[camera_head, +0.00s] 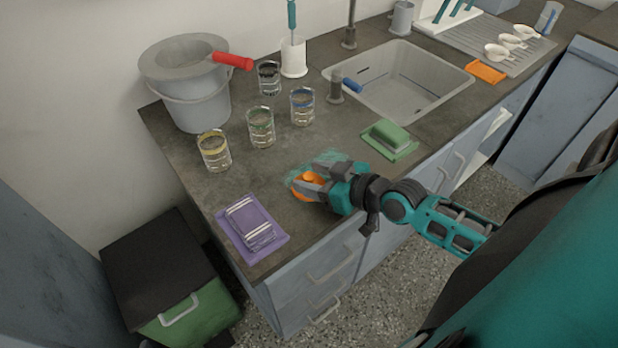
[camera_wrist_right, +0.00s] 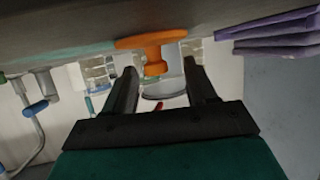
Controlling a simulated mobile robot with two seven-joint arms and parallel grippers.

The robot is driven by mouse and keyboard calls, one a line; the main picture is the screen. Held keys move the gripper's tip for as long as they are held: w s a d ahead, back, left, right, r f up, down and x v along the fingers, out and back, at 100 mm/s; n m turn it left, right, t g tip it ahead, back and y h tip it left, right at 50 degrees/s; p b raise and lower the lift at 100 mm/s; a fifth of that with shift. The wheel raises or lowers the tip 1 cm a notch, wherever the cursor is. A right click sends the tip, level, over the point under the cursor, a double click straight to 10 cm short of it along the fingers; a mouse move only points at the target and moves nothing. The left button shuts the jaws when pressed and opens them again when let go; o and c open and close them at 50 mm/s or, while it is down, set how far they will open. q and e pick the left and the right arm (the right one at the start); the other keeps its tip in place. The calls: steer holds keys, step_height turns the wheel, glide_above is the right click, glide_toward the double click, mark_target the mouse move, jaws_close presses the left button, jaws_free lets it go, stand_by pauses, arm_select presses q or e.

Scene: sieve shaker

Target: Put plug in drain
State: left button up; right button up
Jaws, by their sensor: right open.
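The orange plug (camera_head: 305,188) sits on the dark counter near its front edge. My right gripper (camera_head: 313,180) is at the plug, low over the counter, with its fingers open. In the right wrist view, which appears upside down, the plug (camera_wrist_right: 152,50) shows a wide orange flange and a narrower stem between and just ahead of the fingertips (camera_wrist_right: 160,70). I cannot tell whether a finger touches it. The grey sink basin (camera_head: 410,58) lies to the right and further back. I cannot make out its drain clearly. My left gripper is not in view.
Several glasses with coloured bands (camera_head: 261,128) stand behind the plug. A bucket (camera_head: 200,107) is at the back left. The tap (camera_head: 336,88) stands beside the basin.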

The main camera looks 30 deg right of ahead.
mark_target(311, 176)
steer(key=shift+x, duration=1.85)
steer(key=shift+d+f, duration=0.15)
steer(key=shift+d, duration=0.05)
steer(key=shift+c, duration=0.2)
jaws_close()
